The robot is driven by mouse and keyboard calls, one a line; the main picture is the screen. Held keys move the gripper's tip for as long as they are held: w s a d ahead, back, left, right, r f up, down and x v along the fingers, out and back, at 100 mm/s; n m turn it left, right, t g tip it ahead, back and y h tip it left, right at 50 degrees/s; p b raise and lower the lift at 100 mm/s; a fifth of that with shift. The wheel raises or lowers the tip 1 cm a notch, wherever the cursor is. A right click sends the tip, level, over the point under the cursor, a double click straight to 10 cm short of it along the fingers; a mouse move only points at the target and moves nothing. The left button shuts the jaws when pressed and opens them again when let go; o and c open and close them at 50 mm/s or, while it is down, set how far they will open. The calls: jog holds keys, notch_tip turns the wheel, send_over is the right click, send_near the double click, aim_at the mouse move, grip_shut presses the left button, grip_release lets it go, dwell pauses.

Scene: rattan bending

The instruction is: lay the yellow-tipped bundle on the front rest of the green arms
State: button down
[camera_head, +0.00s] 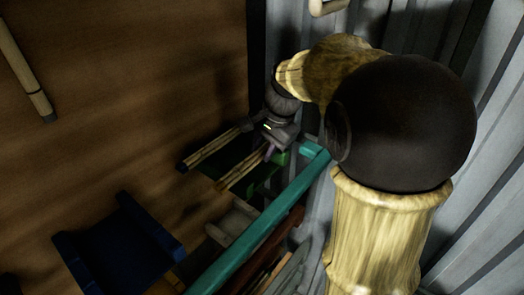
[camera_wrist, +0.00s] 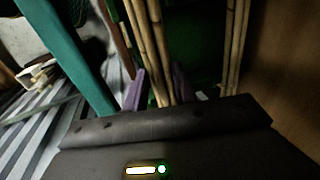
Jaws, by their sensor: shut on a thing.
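My gripper (camera_head: 268,150) is at the centre of the head view, reaching down beside the green arms (camera_head: 278,160). In the wrist view its purple fingers (camera_wrist: 160,88) are shut on a bundle of thin tan rods (camera_wrist: 152,42). The bundle also shows in the head view (camera_head: 240,174), slanting down left over the dark green part. Its lower end looks yellowish, but the dim light leaves the tip colour unsure. I cannot tell whether it touches a rest. The green arms show dark behind the rods in the wrist view (camera_wrist: 197,45).
A second rod bundle (camera_head: 210,148) with a dark end lies roughly parallel, apart from the held one; it shows at right in the wrist view (camera_wrist: 236,45). A teal beam (camera_head: 262,222) runs close by on the right. A blue stand (camera_head: 120,248) is at lower left.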

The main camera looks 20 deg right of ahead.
jog(key=shift+f+p, duration=0.3)
jog(key=shift+f, duration=0.3)
jog(key=shift+w+a+f, duration=0.15)
jog(key=shift+w+f, duration=0.25)
jog(key=shift+f, duration=0.05)
jog(key=shift+s, duration=0.25)
jog(key=c, duration=1.6)
grip_release()
jog(key=o, duration=0.4)
jog(key=shift+o, duration=0.4)
jog(key=shift+w+f, duration=0.1)
jog(key=shift+s, duration=0.2)
jog(key=shift+w+r, duration=0.1)
jog(key=shift+r, duration=0.55)
jog(key=b+v, duration=0.1)
jog(key=v, duration=0.5)
jog(key=shift+r, duration=0.3)
